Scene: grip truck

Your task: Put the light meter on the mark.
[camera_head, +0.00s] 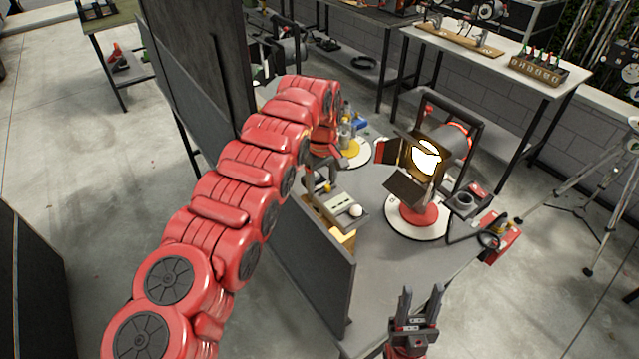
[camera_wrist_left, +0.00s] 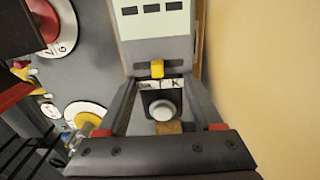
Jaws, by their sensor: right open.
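The light meter appears to be the grey device with a pale face and a white dome (camera_head: 339,202), behind the upright dark panel in the head view. In the left wrist view it is the device with the pale panel (camera_wrist_left: 155,22), a yellow knob and a white dome. My left gripper (camera_head: 322,180) is at the device; in the wrist view its fingers lie on either side of it. Whether they press on it is unclear. My right gripper (camera_head: 420,303) is open and empty at the table's front edge. I cannot make out the mark with certainty.
A lit lamp (camera_head: 427,157) with barn doors stands on a round white disc (camera_head: 399,221) on the grey table (camera_head: 390,270). Another disc (camera_head: 356,154) lies behind. The dark panel (camera_head: 318,265) edges the table's left. A red device (camera_head: 499,237) is at the right edge.

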